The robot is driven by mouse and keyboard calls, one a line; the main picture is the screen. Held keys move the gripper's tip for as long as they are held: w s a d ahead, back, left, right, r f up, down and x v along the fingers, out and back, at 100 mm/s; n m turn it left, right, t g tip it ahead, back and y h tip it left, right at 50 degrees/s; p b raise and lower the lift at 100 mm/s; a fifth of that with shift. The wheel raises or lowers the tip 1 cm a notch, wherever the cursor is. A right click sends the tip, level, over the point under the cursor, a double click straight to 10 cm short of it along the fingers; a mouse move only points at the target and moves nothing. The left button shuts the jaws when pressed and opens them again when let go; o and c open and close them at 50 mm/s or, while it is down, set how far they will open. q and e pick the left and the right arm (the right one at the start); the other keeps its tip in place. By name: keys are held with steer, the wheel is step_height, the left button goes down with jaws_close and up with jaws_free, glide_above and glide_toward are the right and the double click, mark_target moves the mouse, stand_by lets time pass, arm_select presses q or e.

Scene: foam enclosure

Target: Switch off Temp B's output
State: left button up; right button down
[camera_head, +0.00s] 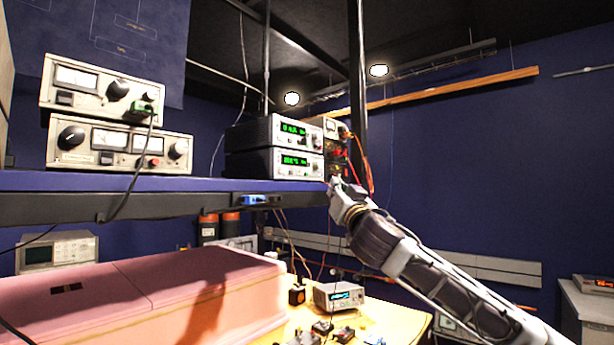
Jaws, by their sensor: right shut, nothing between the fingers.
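Two stacked instruments with green lit displays stand on the blue shelf: an upper one (250,133) and a lower one (248,163). Both displays are lit. Their labels are too small to read, so I cannot tell which is Temp B, and no output switch can be made out. My right gripper (337,184) is shut and empty. It is beside the lower instrument's right front edge, at about shelf height; I cannot tell whether it touches anything. My right arm comes in from the lower right. My left gripper is not in view.
Beside the stack is a unit (332,126) with red and orange leads. Two cream instruments (120,145) with dials stand at the left of the shelf (215,184). Below are a pink foam block (190,290) and a bench (395,318) with a small display unit (338,296).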

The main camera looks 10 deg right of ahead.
mark_target(307, 174)
steer(key=shift+m+t, duration=0.3)
steer(key=shift+t, duration=0.1)
steer(key=r, duration=0.1)
steer(key=s+d+r, duration=0.1)
steer(key=r, duration=0.1)
steer(key=d+r, duration=0.1)
steer(key=r, duration=0.1)
steer(key=shift+s+r, duration=0.2)
steer(key=shift+s, duration=0.05)
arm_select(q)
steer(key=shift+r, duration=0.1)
arm_select(e)
steer(key=shift+w, duration=0.15)
